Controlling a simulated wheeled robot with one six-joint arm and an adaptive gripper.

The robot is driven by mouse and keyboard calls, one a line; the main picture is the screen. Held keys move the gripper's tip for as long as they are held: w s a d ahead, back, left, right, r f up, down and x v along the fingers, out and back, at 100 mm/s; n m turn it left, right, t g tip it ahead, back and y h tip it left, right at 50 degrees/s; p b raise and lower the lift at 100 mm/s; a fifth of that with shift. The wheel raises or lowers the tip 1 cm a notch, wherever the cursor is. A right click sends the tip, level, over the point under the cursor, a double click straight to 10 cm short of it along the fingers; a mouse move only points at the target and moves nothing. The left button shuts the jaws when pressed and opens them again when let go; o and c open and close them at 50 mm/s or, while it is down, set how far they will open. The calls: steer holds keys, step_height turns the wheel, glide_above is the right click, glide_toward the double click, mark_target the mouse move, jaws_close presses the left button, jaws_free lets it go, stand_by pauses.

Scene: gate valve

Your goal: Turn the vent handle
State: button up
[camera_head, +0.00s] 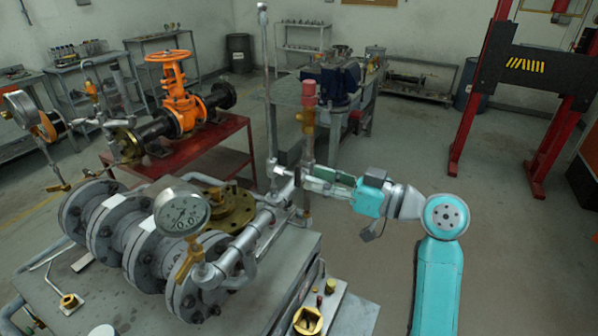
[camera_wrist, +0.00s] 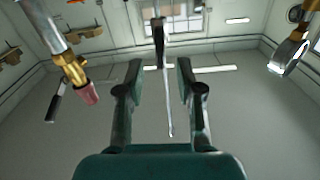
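In the wrist view my gripper (camera_wrist: 160,75) is open, with its two dark fingers apart. A slim grey metal lever (camera_wrist: 167,95), which looks like the vent handle, shows in the gap between them. It hangs from a dark fitting (camera_wrist: 158,28) and appears to touch neither finger, though its depth is hard to judge. In the head view my gripper (camera_head: 285,183) is at the upright grey pipe (camera_head: 268,90), where it meets the pipework above the bench. The lever cannot be made out there, as the gripper and fittings overlap it.
A brass valve with a red cap (camera_head: 309,88) stands close by the gripper; the red cap also shows in the wrist view (camera_wrist: 88,93). A pressure gauge (camera_head: 181,210) and flanged pipe (camera_head: 150,255) are left of the gripper.

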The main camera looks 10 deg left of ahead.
mark_target(298, 186)
steer(key=shift+x, duration=2.65)
jaws_close()
